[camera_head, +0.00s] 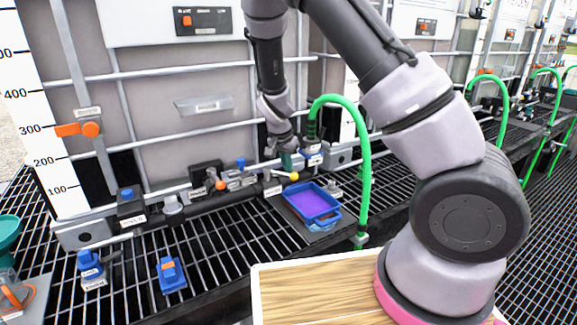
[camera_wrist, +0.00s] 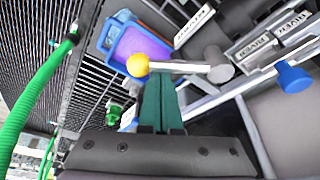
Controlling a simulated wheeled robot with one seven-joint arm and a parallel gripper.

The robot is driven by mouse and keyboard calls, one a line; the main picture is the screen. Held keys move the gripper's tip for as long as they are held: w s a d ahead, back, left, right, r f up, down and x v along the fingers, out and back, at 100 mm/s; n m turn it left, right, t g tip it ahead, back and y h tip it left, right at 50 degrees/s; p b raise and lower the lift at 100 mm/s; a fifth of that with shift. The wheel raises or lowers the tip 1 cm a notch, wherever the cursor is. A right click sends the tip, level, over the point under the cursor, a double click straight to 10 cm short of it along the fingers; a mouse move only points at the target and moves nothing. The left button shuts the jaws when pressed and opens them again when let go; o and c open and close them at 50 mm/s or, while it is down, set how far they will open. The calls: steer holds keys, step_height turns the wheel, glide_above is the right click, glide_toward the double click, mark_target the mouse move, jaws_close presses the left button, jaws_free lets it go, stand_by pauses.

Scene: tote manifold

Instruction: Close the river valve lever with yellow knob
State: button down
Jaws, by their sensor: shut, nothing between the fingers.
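The valve lever with the yellow knob (camera_head: 293,176) sticks out to the right from the dark manifold pipe in the head view. In the wrist view the yellow knob (camera_wrist: 138,66) is at the left end of a pale lever, which runs to a grey pivot (camera_wrist: 219,66). Labels reading RIVER (camera_wrist: 262,41) are beyond the pivot. My gripper (camera_head: 290,160) is just above the lever in the head view. Its green fingers (camera_wrist: 160,88) are shut and empty, tips at the lever beside the knob. I cannot tell whether they touch it.
A blue tray with a purple inside (camera_head: 335,211) sits on the grating just right of the lever. A green hose (camera_head: 364,150) arches close to my gripper. An orange knob (camera_head: 221,185) and a blue knob (camera_head: 240,162) are on the manifold to the left.

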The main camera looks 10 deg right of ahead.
steer(key=s+a+m, duration=0.1)
steer(key=m, duration=0.1)
steer(key=s+a+m+g+h, duration=0.1)
steer(key=m, duration=0.2)
steer(key=shift+s+a, duration=0.2)
steer(key=shift+s, duration=0.2)
steer(key=shift+s+a, duration=0.1)
stand_by(0.5)
steer(key=d, duration=0.1)
steer(key=w+d, duration=0.1)
steer(key=d, duration=0.1)
steer(key=shift+w+d+f, duration=0.3)
steer(key=shift+d+f, duration=0.05)
steer(key=shift+f, duration=0.05)
steer(key=v, duration=1)
steer(key=shift+w, duration=0.2)
steer(key=shift+a, duration=0.1)
